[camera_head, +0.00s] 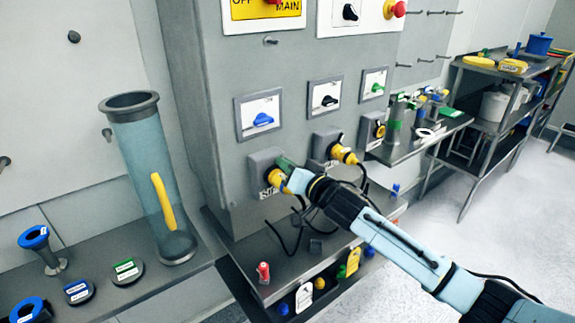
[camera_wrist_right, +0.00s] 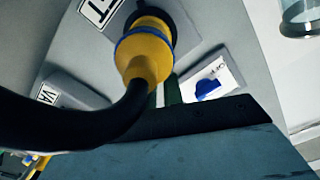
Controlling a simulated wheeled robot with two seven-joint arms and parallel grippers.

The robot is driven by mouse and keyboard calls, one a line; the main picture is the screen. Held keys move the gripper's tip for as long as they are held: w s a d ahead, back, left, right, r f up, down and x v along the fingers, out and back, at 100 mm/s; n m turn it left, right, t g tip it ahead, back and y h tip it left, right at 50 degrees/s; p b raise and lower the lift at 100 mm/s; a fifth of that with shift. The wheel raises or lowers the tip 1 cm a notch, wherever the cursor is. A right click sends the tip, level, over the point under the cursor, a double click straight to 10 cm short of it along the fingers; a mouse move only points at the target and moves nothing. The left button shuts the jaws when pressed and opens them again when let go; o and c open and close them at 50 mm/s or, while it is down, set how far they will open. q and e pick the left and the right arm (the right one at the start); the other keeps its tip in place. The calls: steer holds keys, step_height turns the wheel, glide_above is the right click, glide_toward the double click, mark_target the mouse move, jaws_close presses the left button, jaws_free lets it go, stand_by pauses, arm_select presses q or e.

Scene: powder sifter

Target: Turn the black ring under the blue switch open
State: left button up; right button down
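The blue switch (camera_head: 263,119) sits in a framed plate on the grey cabinet; it also shows in the right wrist view (camera_wrist_right: 208,87). Below it is a socket box (camera_head: 262,163) with a yellow plug (camera_head: 276,179). In the wrist view the yellow plug (camera_wrist_right: 148,55) has a blue band, and the black ring (camera_wrist_right: 172,18) shows around its far end at the socket. My right gripper (camera_head: 287,168) is right at this plug, its green fingertips beside the ring. Its fingers (camera_wrist_right: 166,90) are partly hidden by the plug and cable, so contact and opening are unclear. My left gripper is out of view.
A black cable (camera_wrist_right: 70,125) hangs from the plug across the wrist view. A black switch (camera_head: 327,101) and a second yellow plug (camera_head: 344,154) are just right. A clear tube (camera_head: 146,165) stands left. A shelf with hanging tags (camera_head: 304,296) lies below.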

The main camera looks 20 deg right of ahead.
mark_target(263, 164)
steer(key=shift+r+n, duration=0.1)
steer(key=shift+n, duration=0.2)
steer(key=n+p, duration=0.1)
steer(key=a+n+p, duration=0.1)
steer(key=shift+s+r+n, duration=0.2)
steer(key=shift+r+n, duration=0.05)
steer(key=shift+n, duration=0.05)
steer(key=n, duration=0.1)
steer(key=a+n+p, duration=0.1)
steer(key=n, duration=0.1)
steer(key=shift+s+a+n+p, duration=0.15)
steer(key=shift+s+n+p, duration=0.1)
steer(key=shift+n+p, duration=0.05)
steer(key=n, duration=0.1)
steer(key=a+n, duration=0.1)
steer(key=shift+s+n, duration=0.15)
steer(key=shift+n, duration=0.15)
steer(key=shift+s+a+f+n+p, duration=0.15)
steer(key=shift+a+n+p, duration=0.1)
steer(key=shift+n, duration=0.4)
steer(key=shift+a+f+n+p, duration=0.1)
steer(key=shift+f+n+p, duration=0.1)
steer(key=shift+n, duration=0.45)
steer(key=c, duration=1.5)
jaws_free()
